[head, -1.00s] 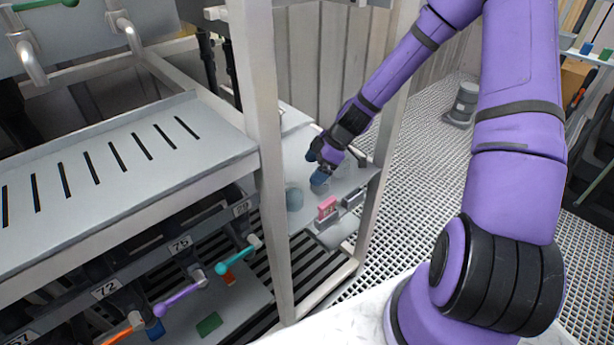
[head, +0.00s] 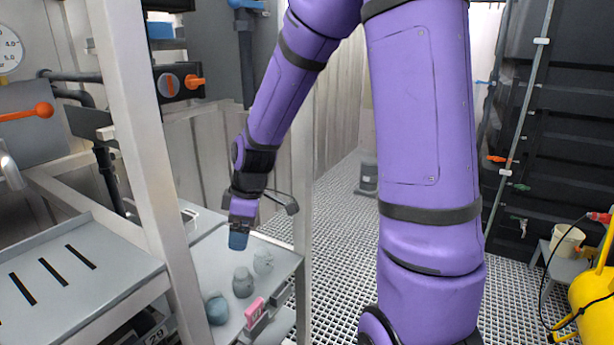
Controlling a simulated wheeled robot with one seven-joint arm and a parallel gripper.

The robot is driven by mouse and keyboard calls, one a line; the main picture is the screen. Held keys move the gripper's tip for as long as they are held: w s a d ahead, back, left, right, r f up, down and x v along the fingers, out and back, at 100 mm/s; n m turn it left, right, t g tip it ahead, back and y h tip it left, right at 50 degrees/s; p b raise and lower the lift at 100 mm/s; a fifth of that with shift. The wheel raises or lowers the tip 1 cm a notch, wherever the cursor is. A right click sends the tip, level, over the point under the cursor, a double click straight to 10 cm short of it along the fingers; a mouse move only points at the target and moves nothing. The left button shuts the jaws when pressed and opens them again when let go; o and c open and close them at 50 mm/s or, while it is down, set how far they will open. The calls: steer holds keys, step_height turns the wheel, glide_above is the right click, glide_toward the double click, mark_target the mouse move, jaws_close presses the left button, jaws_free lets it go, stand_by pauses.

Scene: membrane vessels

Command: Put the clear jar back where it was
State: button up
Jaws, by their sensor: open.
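The middle one (head: 243,283) is grey and the near one (head: 217,310) is bluish. My gripper (head: 238,242) points down over the shelf, just left of and above the palest jar, with its blue fingertips showing. It is open, and I see nothing held in it. I cannot tell exactly how high the fingertips are above the shelf.
A pink block (head: 254,311) stands at the shelf's right edge, by the jars. A pale upright post (head: 145,150) rises left of the shelf, and another post (head: 302,200) is at its right. A slotted grey tray (head: 75,275) is at lower left. The grating floor (head: 340,245) beyond is mostly clear.

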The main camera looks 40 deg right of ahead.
steer(key=s+r+m+t+h, duration=0.2)
steer(key=s+r+m, duration=0.8)
steer(key=s+r, duration=0.9)
steer(key=shift+s+d+r+t, duration=0.15)
steer(key=shift+s+r+t, duration=0.15)
steer(key=shift+s+t, duration=0.6)
steer(key=shift+s, duration=0.2)
